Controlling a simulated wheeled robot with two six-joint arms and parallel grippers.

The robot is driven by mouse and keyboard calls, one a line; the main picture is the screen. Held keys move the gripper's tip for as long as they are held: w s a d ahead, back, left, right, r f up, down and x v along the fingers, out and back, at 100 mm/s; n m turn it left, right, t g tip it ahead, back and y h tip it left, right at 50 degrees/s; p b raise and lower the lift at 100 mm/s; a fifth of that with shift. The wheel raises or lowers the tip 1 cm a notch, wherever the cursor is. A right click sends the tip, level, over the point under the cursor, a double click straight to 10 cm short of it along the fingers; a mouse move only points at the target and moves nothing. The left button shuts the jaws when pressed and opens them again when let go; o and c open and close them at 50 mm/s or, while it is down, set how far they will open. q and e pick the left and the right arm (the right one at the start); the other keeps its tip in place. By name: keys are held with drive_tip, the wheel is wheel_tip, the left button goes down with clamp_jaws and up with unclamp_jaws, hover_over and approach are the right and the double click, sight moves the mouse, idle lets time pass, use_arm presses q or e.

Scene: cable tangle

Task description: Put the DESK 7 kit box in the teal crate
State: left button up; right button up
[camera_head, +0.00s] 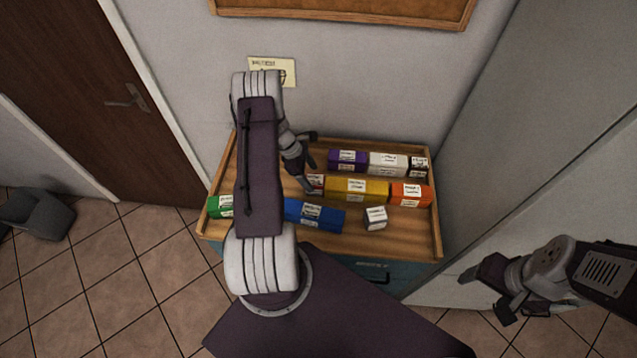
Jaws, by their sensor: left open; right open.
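Several labelled kit boxes lie in a wooden tray top (408,238): purple (347,157), white (385,170), dark (419,162), red (316,182), yellow (357,195), orange (409,189), blue (315,220), green (218,207) and a small white one (375,223). The labels are too small to read, so I cannot tell which is DESK 7. My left gripper (312,161) is open and empty, above the tray beside the red and purple boxes. My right gripper (484,298) is open and empty, right of the tray. No separate teal crate can be made out.
The tray tops a teal cabinet (405,272) with a dark handle. Raised wooden edges surround the boxes. My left arm hides the tray's left part. A pale tall panel (530,160) stands to the right. A grey bin (38,212) is on the tiled floor at left.

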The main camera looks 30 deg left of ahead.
sight(315, 180)
use_arm(q)
drive_tip(key=shift+w+f, duration=0.25)
drive_tip(key=shift+f, duration=0.2)
drive_tip(key=shift+w+d+f, duration=0.15)
drive_tip(key=shift+w+f, duration=0.05)
drive_tip(key=shift+w, duration=0.05)
drive_tip(key=shift+w+d+f+p, duration=0.15)
drive_tip(key=shift+d+f+p, duration=0.05)
drive_tip(key=shift+d+p, duration=0.15)
drive_tip(key=p+x, duration=0.1)
drive_tip(key=x, duration=0.2)
drive_tip(key=shift+s+d+f+p, duration=0.2)
drive_tip(key=shift+s+f+p, duration=0.15)
drive_tip(key=shift+f, duration=0.3)
drive_tip(key=shift+w+a+f, duration=0.1)
drive_tip(key=shift+w+f, duration=0.05)
drive_tip(key=c, duration=1.3)
clamp_jaws()
use_arm(e)
drive_tip(key=shift+w+d+r, duration=0.1)
drive_tip(key=shift+w+r, duration=0.1)
drive_tip(key=shift+r, duration=0.4)
drive_tip(key=shift+w+r, duration=0.2)
drive_tip(key=shift+r, duration=0.4)
